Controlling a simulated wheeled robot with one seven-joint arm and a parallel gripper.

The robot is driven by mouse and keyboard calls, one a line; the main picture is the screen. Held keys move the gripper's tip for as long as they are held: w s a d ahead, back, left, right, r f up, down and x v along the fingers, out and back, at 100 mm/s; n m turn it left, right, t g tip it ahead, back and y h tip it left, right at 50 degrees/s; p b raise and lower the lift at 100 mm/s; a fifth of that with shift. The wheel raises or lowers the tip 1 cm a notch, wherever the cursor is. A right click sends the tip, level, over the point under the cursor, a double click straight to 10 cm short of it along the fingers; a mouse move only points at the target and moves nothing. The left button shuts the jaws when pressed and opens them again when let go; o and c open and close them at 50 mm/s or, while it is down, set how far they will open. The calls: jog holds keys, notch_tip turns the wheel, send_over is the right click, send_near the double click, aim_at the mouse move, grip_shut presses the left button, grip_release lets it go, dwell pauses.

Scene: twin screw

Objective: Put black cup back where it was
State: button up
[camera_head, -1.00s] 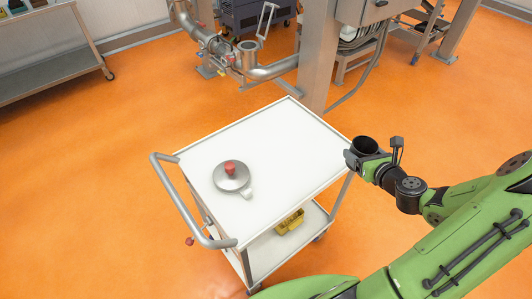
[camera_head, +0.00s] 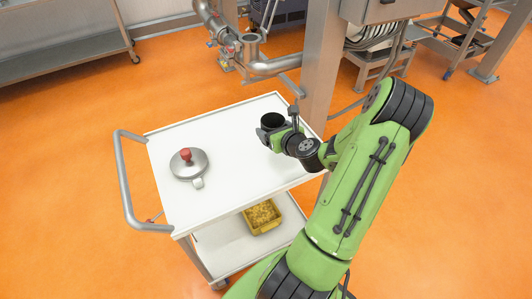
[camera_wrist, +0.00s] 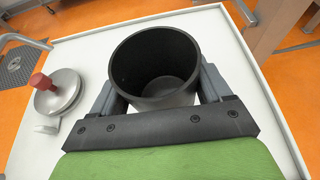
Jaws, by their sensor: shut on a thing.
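The black cup (camera_head: 271,119) is upright and empty, over the right part of the white cart top. My gripper (camera_head: 279,132) is shut on it, one finger on each side. In the wrist view the cup (camera_wrist: 155,62) sits between the fingers of my gripper (camera_wrist: 156,90), with the white cart top behind and below it. I cannot tell whether the cup's base touches the cart top. The cart top (camera_head: 237,172) is bare around the cup.
A round metal lid with a red knob (camera_head: 187,156) lies on the left of the cart top; it also shows in the wrist view (camera_wrist: 40,82). A yellow bin (camera_head: 262,217) stands on the lower shelf. Metal pipework (camera_head: 262,65) and a post (camera_head: 319,70) stand behind the cart.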

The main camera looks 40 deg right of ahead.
notch_tip(320, 180, down, 8)
jog(key=b, duration=0.3)
jog(key=shift+r, duration=0.25)
jog(key=o, duration=1.1)
jog(key=shift+s+r, duration=0.1)
jog(key=v, duration=0.6)
jog(key=shift+p, duration=0.3)
jog(key=p+v, duration=0.1)
jog(key=p, duration=0.1)
jog(key=p+v, duration=0.2)
jog(key=p, duration=0.1)
jog(key=shift+s+d+r, duration=0.1)
jog(key=shift+r, duration=0.35)
jog(key=p+v, duration=0.2)
jog(key=p, duration=0.4)
jog(key=shift+s+a+f, duration=0.15)
jog(key=shift+s+a, duration=0.05)
jog(key=shift+s, duration=0.05)
